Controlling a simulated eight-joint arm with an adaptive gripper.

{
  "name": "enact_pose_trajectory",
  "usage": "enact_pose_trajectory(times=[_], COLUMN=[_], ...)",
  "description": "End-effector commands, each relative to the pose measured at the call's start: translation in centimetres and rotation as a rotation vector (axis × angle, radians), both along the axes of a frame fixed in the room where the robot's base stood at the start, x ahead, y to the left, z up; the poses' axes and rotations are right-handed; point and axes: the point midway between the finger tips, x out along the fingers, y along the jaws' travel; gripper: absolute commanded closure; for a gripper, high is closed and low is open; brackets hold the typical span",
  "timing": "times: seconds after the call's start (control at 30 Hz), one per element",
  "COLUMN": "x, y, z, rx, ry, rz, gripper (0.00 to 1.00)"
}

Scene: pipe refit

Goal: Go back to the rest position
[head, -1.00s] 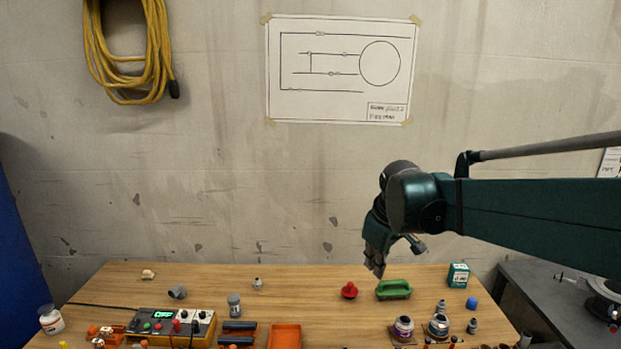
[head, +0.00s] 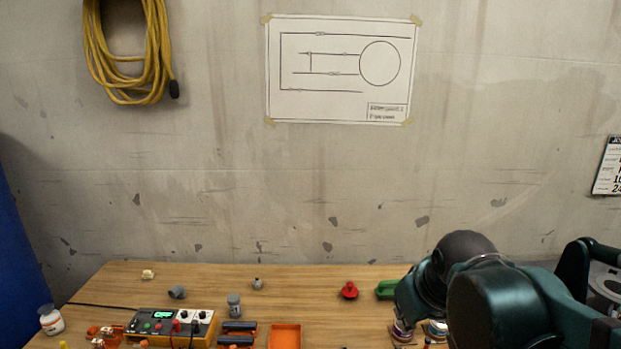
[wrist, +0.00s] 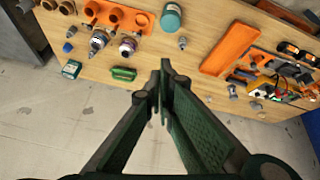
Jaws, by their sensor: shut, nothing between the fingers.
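My gripper (wrist: 162,80) is in the wrist view, its two dark green fingers meeting at the tips with nothing between them. It points over the edge of the wooden workbench (wrist: 190,72), apart from the things on it. In the head view my arm is folded at the lower right, and its fingers are hidden there.
A green-handled block (wrist: 123,74) lies near the bench edge, partly behind my arm in the head view. A red knob (head: 349,290), an orange tray (head: 284,337) and an orange control box (head: 170,325) stand on the bench.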

Motion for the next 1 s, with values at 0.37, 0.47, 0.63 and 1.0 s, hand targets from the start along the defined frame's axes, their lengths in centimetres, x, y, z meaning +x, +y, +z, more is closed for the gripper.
enact_pose_trajectory(times=[0.37,0.47,0.63,1.0], x=[-5.9,-7.2,-8.7,-9.4], y=[-0.9,-1.0,-1.3,-1.4], z=[-2.7,-3.4,-4.4,-4.9], rx=[0.072,0.091,0.116,0.129], ry=[-0.06,-0.074,-0.092,-0.102], rz=[-0.132,-0.165,-0.206,-0.226], gripper=[1.0,1.0,1.0,1.0])
